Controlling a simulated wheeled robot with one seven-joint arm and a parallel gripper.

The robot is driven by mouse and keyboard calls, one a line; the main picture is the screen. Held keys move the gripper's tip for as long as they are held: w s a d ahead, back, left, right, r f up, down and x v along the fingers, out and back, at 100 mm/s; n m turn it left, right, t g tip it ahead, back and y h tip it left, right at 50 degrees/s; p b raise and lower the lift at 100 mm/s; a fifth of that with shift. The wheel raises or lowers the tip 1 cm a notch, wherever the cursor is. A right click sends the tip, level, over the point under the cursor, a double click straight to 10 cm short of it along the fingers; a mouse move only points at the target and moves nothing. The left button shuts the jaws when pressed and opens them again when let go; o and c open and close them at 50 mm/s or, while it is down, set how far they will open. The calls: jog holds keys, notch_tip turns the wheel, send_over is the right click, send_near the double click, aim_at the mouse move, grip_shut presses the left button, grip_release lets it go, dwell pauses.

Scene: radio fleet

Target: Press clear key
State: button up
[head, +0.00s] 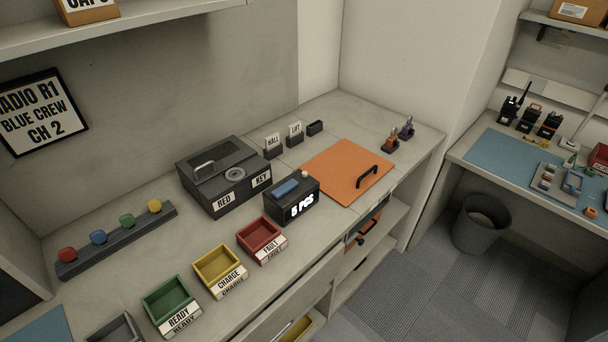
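A small black counter box (291,200) stands on the grey worktop, its front display lit with "5 PCS". A blue pad (286,188) lies on its top. A small pale round button (305,174) sits at the back right of its top. No label reading "clear" is legible, so I cannot tell for sure that this button is the clear key. My gripper is not in view, and nothing touches the box.
A black lidded case (222,172) stands behind left. Red (262,238), yellow (219,268) and green (170,303) trays line the front. An orange board (345,168) with a black handle lies right. A rack of coloured knobs (118,240) is left. A bin (481,223) stands on the floor.

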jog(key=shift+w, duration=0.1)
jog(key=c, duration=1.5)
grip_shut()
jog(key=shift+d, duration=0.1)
